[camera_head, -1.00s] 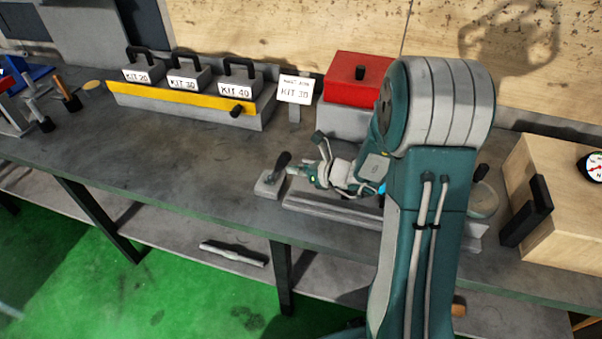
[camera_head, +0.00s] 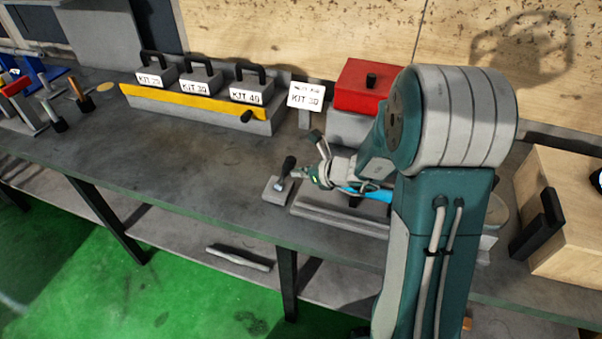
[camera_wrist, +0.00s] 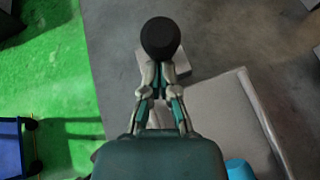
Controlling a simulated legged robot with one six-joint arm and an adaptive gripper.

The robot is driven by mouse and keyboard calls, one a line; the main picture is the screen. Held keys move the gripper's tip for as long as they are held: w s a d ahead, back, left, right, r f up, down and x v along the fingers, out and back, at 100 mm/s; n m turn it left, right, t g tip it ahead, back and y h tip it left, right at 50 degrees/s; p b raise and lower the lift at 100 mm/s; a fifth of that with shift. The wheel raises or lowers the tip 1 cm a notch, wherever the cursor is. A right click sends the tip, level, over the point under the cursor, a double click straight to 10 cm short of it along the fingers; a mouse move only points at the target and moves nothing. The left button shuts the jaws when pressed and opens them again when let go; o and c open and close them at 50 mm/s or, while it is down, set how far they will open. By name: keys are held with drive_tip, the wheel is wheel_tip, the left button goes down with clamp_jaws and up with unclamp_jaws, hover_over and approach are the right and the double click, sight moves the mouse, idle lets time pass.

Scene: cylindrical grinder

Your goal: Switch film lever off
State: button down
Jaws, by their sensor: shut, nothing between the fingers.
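A small lever with a black handle (camera_head: 289,166) stands on a flat grey base (camera_head: 273,191) near the front of the bench. Its round black knob (camera_wrist: 160,38) shows at the top middle of the wrist view, with part of the grey base (camera_wrist: 178,68) behind it. My gripper (camera_head: 298,174) is low over the bench, just right of the lever. In the wrist view my gripper (camera_wrist: 161,78) is shut and empty, its fingertips just below the knob. I cannot tell whether they touch the lever.
A grey rail plate (camera_head: 340,220) lies right of the lever. A red-topped block (camera_head: 365,88) stands behind. Kit weights in a yellow-fronted holder (camera_head: 190,103) are at back left. A wooden box (camera_head: 570,210) is at right. The bench (camera_head: 170,160) left of the lever is clear.

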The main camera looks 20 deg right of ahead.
drive_tip(key=shift+w+a+r+g+h, duration=0.45)
drive_tip(key=shift+a+r+h, duration=0.1)
drive_tip(key=shift+a+h, duration=0.1)
drive_tip(key=shift+w+a+r+n+g+h, duration=0.2)
drive_tip(key=shift+w+a+g+h, duration=0.2)
drive_tip(key=shift+a+h, duration=0.2)
drive_tip(key=shift+w+a+r+n+g+h, duration=0.1)
drive_tip(key=shift+w+a+r+g+h, duration=0.15)
drive_tip(key=shift+a+g+h, duration=0.25)
drive_tip(key=shift+w+a, duration=0.65)
drive_tip(key=shift+a, duration=0.25)
drive_tip(key=shift+w+a, duration=0.6)
drive_tip(key=shift+a, duration=0.25)
wheel_tip(320, 180, up, 11)
hover_over(283, 172)
drive_tip(key=s, duration=0.4)
drive_tip(key=shift+f, duration=0.15)
